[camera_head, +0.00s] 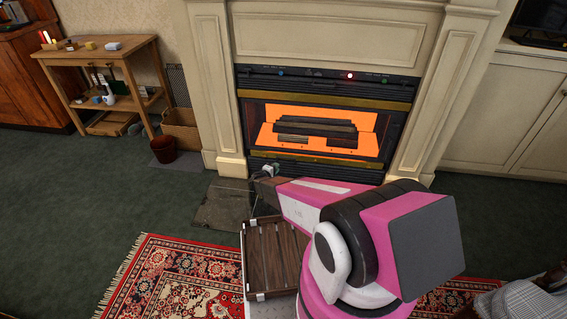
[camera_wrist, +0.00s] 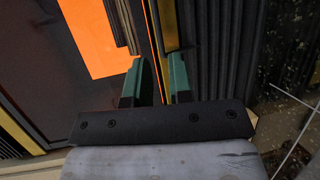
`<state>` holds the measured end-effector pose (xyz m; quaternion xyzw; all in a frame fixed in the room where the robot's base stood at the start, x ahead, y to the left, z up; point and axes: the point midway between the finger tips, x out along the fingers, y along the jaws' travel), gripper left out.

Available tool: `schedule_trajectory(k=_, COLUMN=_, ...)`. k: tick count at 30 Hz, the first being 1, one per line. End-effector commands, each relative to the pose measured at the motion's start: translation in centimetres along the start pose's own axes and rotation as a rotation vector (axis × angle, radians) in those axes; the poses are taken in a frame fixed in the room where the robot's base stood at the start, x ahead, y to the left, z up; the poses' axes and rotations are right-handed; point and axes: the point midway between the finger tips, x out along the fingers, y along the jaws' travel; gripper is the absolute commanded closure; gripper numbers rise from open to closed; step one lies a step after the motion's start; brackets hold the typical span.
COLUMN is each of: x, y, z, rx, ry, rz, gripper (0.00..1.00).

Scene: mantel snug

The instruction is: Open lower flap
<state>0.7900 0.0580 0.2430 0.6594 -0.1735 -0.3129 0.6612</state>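The lower flap (camera_head: 318,169) is the dark louvred panel under the fireplace opening. It looks shut, and my arm hides part of it in the head view. In the wrist view its ridged face (camera_wrist: 228,45) fills the right of the picture, turned on its side. A brass strip (camera_head: 325,158) runs just above it and shows as a narrow upright band in the wrist view (camera_wrist: 167,22). My gripper (camera_wrist: 160,64) is at the flap's left part, with its green fingers apart and nothing seen held between them. The fingertips are close to the brass strip; I cannot tell whether they touch it.
The glowing orange firebox (camera_head: 318,130) is just above. The green carpet at left is clear.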

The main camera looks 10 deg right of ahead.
Motion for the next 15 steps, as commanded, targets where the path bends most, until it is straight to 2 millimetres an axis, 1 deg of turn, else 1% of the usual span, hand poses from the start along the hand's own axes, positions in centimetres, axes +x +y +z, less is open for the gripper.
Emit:
schedule_trajectory(k=1, x=1.1, y=-0.1, z=-0.1, rx=0.001, ry=-0.002, rz=0.0, gripper=0.8)
schedule_trajectory(k=6, x=4.3, y=-0.1, z=-0.1, rx=0.0, ry=-0.003, rz=0.0, gripper=0.8)
schedule_trajectory(k=12, x=7.2, y=-0.1, z=-0.1, rx=0.001, ry=-0.002, rz=-0.001, gripper=0.8)
schedule_trajectory(k=15, x=8.1, y=0.0, z=0.0, rx=0.0, ry=-0.002, rz=0.0, gripper=0.8)
